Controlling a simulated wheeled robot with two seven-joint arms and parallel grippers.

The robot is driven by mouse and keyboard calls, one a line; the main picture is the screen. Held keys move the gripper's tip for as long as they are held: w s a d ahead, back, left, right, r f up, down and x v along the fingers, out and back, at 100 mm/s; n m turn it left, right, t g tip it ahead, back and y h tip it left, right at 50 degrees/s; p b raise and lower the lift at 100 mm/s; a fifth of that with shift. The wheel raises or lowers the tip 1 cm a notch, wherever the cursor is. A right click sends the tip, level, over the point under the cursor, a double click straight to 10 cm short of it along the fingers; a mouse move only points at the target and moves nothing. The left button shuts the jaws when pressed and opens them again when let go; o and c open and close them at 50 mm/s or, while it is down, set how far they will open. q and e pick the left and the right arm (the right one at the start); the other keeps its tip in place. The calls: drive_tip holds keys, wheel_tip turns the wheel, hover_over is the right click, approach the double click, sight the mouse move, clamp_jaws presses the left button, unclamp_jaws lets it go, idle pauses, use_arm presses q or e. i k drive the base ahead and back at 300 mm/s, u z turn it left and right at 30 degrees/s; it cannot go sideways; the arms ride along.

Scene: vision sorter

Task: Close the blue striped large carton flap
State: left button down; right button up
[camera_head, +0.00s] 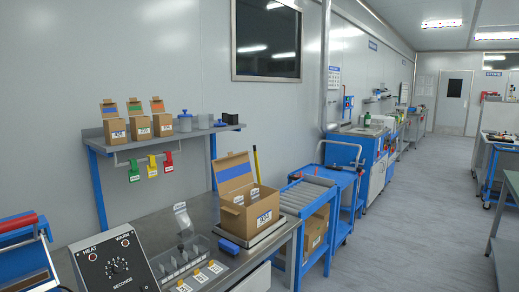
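The large brown carton (251,216) stands on a dark-edged plate at the far right end of the steel bench. It has a white label on its front. Its back flap (233,173), marked with a wide blue stripe, stands up, so the carton is open at the top. A smaller flap sticks out at the carton's front left. Something clear or pale shows inside the carton, too small to tell what. Neither of my grippers is in view.
Three small open cartons with blue, green and orange stripes stand on the wall shelf (170,139). A heat sealer control box (114,265) and a clear slotted rack (183,260) stand on the bench left of the carton. A blue block (229,246) lies close by. A roller cart (309,195) stands beyond.

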sight(232, 172)
drive_tip(key=z, duration=1)
drive_tip(key=i, duration=2.3)
drive_tip(key=u, duration=0.7)
